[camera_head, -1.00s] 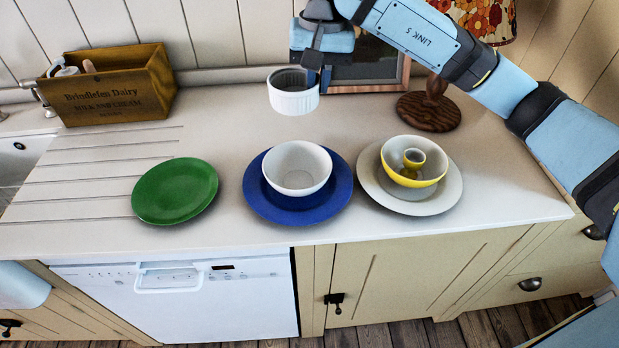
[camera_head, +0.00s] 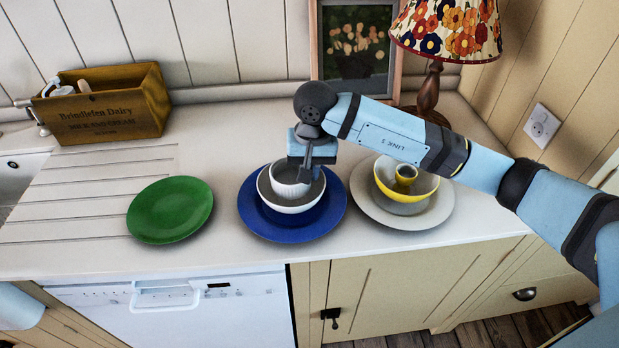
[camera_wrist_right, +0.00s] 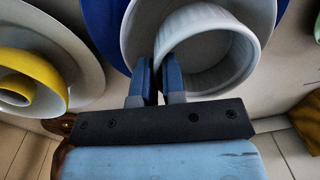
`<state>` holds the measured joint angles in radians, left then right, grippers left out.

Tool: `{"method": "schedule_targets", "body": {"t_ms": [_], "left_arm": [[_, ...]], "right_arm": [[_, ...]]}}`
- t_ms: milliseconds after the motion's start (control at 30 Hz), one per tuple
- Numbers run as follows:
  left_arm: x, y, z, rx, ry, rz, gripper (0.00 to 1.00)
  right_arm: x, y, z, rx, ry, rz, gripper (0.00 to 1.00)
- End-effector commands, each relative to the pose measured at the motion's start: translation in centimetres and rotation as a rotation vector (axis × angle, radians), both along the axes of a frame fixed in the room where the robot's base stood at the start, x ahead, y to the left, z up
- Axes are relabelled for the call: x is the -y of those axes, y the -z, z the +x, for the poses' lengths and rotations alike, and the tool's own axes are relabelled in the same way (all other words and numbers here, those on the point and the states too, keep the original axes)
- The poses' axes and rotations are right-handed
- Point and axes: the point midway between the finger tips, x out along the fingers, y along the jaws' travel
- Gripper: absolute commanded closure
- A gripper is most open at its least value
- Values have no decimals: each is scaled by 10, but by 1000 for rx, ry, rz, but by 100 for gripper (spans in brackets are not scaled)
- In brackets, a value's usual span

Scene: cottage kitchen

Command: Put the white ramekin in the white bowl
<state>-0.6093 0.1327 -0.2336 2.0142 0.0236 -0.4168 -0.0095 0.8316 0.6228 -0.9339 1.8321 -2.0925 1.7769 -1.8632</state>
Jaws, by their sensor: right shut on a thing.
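The white ramekin (camera_head: 287,182) is held by my right gripper (camera_head: 306,172), which is shut on its rim. The ramekin is inside the mouth of the white bowl (camera_head: 290,207); I cannot tell whether it touches the bottom. The white bowl stands on the blue plate (camera_head: 252,222). In the right wrist view the fingers (camera_wrist_right: 157,80) pinch the wall of the ramekin (camera_wrist_right: 225,75), and the bowl (camera_wrist_right: 135,25) shows around and behind it. My left gripper is not in view.
A green plate (camera_head: 170,210) lies to the left. To the right, a yellow bowl (camera_head: 392,184) with a small yellow cup (camera_head: 405,175) stands on a cream plate (camera_head: 368,205). A wooden crate (camera_head: 110,108), picture frame (camera_head: 357,45) and flowered lamp (camera_head: 450,30) stand behind.

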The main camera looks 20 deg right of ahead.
Motion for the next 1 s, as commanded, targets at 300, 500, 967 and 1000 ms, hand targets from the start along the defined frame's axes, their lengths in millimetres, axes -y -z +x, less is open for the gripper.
{"method": "schedule_targets", "body": {"t_ms": [300, 500, 967, 1000], "left_arm": [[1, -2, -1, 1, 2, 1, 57], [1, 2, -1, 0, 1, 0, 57], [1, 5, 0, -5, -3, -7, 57], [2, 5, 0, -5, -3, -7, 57]], "right_arm": [[0, 30, 0, 0, 0, 0, 100], [0, 33, 0, 1, 0, 0, 100], [0, 37, 0, 0, 1, 0, 79], [0, 37, 0, 0, 1, 0, 79]]}}
